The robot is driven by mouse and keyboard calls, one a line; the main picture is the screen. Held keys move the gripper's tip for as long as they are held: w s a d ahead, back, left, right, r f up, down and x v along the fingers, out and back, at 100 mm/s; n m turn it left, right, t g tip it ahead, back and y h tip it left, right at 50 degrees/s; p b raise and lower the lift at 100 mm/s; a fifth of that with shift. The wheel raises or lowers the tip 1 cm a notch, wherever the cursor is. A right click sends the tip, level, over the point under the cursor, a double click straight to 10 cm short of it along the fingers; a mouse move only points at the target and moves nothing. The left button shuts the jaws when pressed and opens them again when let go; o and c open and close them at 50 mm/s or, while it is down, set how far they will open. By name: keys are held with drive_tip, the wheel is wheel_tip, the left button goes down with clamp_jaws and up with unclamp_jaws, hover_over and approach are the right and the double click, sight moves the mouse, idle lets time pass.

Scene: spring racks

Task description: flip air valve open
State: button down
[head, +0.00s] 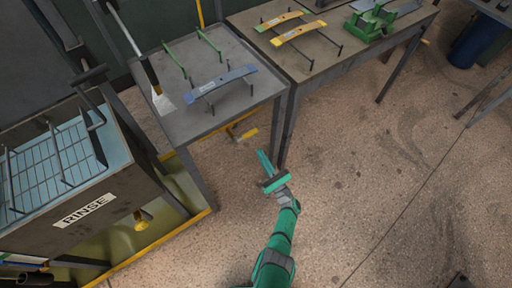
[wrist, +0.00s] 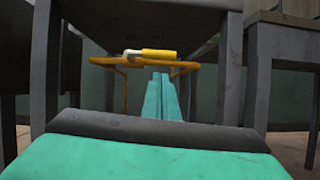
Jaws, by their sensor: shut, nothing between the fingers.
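The air valve appears to be the yellow-handled lever (head: 248,134) low under the front edge of the grey table. In the wrist view its yellow grip (wrist: 160,55) lies level, sideways across the view, with a pale metal stub at its left end, in front of a yellow pipe (wrist: 103,61). My gripper (head: 263,156) is shut and empty, just below and right of the lever in the head view. In the wrist view my shut green fingers (wrist: 160,80) point toward the lever, their tips just below the grip. I cannot tell whether they touch it.
Dark table legs (wrist: 45,65) stand on both sides of my fingers, the right one (wrist: 232,70) close by. The rinse tank (head: 28,226) is at left, another bench (head: 328,72) at right. Open floor (head: 370,190) lies right.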

drive_tip(key=v, duration=0.3)
drive_tip(key=shift+s+d+f, duration=0.15)
drive_tip(key=shift+s, duration=0.1)
idle(0.4)
drive_tip(key=s+a+r+m+h, duration=0.1)
drive_tip(key=s+a+m+h, duration=0.3)
drive_tip(key=s+m, duration=0.65)
drive_tip(key=s+a+r+m+h, duration=0.1)
drive_tip(key=s+m+h, duration=0.5)
drive_tip(key=s+m, duration=0.45)
drive_tip(key=s+a+r+m+g, duration=0.1)
drive_tip(key=s+r+m+g, duration=0.1)
drive_tip(key=s+r+m, duration=0.6)
drive_tip(key=s+r+m+g+h, duration=0.1)
drive_tip(key=s+r+m+g, duration=0.1)
drive_tip(key=s+r+m, duration=0.5)
wheel_tip(320, 180, up, 6)
drive_tip(key=m, duration=0.4)
drive_tip(key=shift+s+a+m+g, duration=0.35)
drive_tip(key=shift+s+m+g, duration=0.05)
